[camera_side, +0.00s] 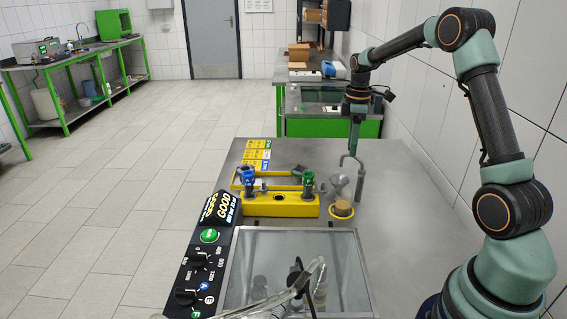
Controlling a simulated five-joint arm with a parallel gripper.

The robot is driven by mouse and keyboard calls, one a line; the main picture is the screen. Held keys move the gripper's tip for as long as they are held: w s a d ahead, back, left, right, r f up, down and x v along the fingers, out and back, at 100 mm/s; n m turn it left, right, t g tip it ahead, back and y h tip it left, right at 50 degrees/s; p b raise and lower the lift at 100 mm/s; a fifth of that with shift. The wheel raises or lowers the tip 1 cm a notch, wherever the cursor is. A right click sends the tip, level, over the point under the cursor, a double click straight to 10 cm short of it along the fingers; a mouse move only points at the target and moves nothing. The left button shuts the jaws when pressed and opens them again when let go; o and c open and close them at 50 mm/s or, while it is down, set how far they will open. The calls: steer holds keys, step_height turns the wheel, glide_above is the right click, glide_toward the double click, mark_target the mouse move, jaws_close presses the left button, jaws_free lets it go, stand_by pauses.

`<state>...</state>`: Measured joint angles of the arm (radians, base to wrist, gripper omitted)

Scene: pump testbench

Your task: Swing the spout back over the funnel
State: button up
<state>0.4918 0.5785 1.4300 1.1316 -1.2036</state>
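The spout (361,180) is a thin grey hooked tube standing upright on the grey bench top. Its bent top reaches left, and its tip shows just above the funnel's rim; the view does not settle whether it is centred over it. The funnel (338,182) is a pale, clear cone just left of the spout's upright, above a yellow holder with a tan round top. My gripper (354,152) points straight down at the top of the spout's bend. Its narrow fingers seem to meet or nearly meet the tube. The gap between them is too small to tell.
A yellow valve block (280,205) with blue and green knobs stands left of the funnel. A black control panel (205,265) and a clear-topped basin (300,250) lie in front. The bench is clear right of the spout.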

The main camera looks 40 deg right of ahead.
steer(key=o, duration=0.7)
steer(key=shift+r, duration=0.1)
steer(key=shift+r, duration=2.9)
